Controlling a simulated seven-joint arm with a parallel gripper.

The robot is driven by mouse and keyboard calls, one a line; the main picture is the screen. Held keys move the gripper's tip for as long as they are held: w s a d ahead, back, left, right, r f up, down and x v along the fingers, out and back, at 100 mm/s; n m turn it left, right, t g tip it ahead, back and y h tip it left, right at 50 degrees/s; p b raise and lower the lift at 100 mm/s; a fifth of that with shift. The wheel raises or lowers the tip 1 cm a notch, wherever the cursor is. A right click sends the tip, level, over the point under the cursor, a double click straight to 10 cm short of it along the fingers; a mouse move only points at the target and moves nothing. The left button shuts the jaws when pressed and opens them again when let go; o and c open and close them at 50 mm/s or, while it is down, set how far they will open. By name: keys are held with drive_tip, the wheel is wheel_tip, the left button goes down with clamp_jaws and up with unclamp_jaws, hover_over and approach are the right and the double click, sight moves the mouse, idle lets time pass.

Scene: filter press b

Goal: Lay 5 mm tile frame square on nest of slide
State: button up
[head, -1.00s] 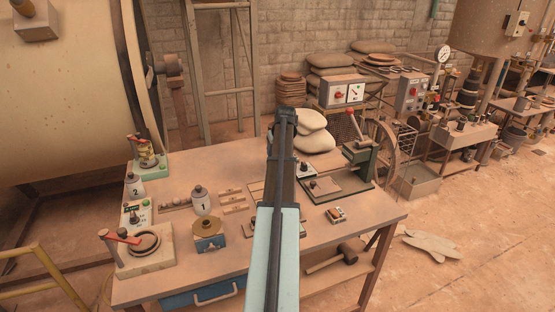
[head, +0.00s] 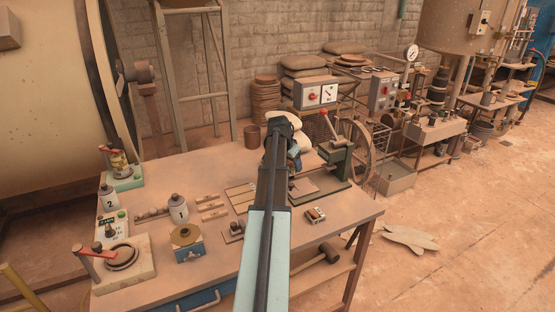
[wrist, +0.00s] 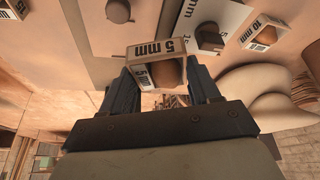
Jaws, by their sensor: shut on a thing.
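My gripper (wrist: 166,88) is shut on the 5 mm tile frame (wrist: 155,48), a small open box-like frame with "5 mm" printed on its pale sides. The frame sits across the fingertips, looking slightly tilted in the wrist view. Beyond it are a grey plate (wrist: 92,40) with a round knob and a paler printed plate (wrist: 184,22) near a dark knob (wrist: 210,37). I cannot tell which surface is the slide's nest. In the head view my arm hides the fingertips and held frame; its end lies left of the green press (head: 338,155).
Other tile frames lie nearby, one marked 10 mm (wrist: 262,33); one frame (head: 315,215) sits near the table's right front edge. Bottle 1 (head: 179,210), a blue box (head: 188,246) and a round fixture (head: 122,258) stand left. The table's front middle is fairly clear.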

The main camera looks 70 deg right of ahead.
sight(305, 186)
drive_tip(key=s+m, duration=0.1)
drive_tip(key=s+m+g, duration=0.1)
drive_tip(key=s+m, duration=0.1)
drive_tip(key=s+a+m+y, duration=0.1)
drive_tip(key=s, duration=0.1)
drive_tip(key=shift+s+a+m, duration=0.1)
drive_tip(key=shift+m, duration=0.2)
drive_tip(key=shift+f, duration=2.8)
drive_tip(key=shift+f, duration=0.15)
drive_tip(key=o, duration=1.3)
drive_tip(key=v, duration=1.3)
drive_tip(key=shift+w+a+r, duration=0.1)
drive_tip(key=shift+w+r, duration=0.2)
drive_tip(key=shift+w, duration=0.05)
drive_tip(key=shift+w, duration=0.1)
